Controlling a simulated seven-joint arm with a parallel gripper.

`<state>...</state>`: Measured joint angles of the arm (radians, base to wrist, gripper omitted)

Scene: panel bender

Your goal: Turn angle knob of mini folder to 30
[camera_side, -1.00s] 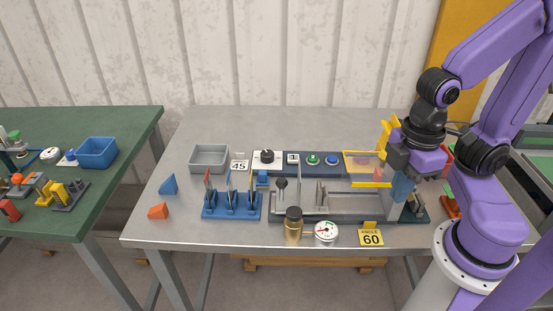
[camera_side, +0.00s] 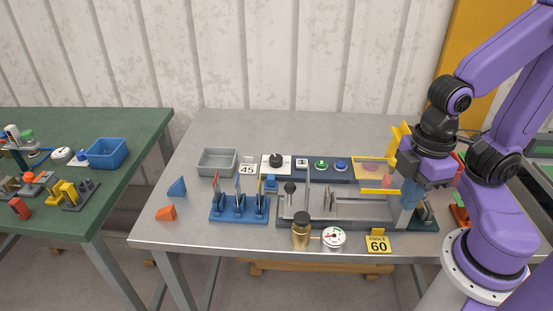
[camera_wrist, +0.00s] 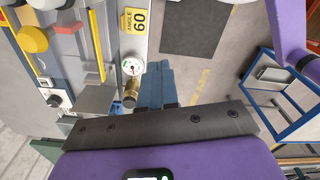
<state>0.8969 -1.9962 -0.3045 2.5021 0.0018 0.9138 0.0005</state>
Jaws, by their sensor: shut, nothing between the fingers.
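The mini folder (camera_side: 350,222) is a grey machine with a dark base at the table's front right. Behind it, a white panel carries a dark round knob (camera_side: 276,160), which also shows at the left of the wrist view (camera_wrist: 54,101). The knob's pointer setting is too small to read. A yellow card (camera_side: 377,241) reads "ANGLE 60"; it also shows in the wrist view (camera_wrist: 135,21). My gripper (camera_side: 405,222) points down over the folder's right end, far right of the knob. Its blue fingers are shut and empty; they also show in the wrist view (camera_wrist: 155,85).
A white "45" sign (camera_side: 247,169) and a grey tray (camera_side: 217,162) stand left of the knob. A blue rack (camera_side: 238,208) with upright tools, a brass cylinder (camera_side: 301,232) and a gauge (camera_side: 333,237) stand in front. The table's back is clear.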

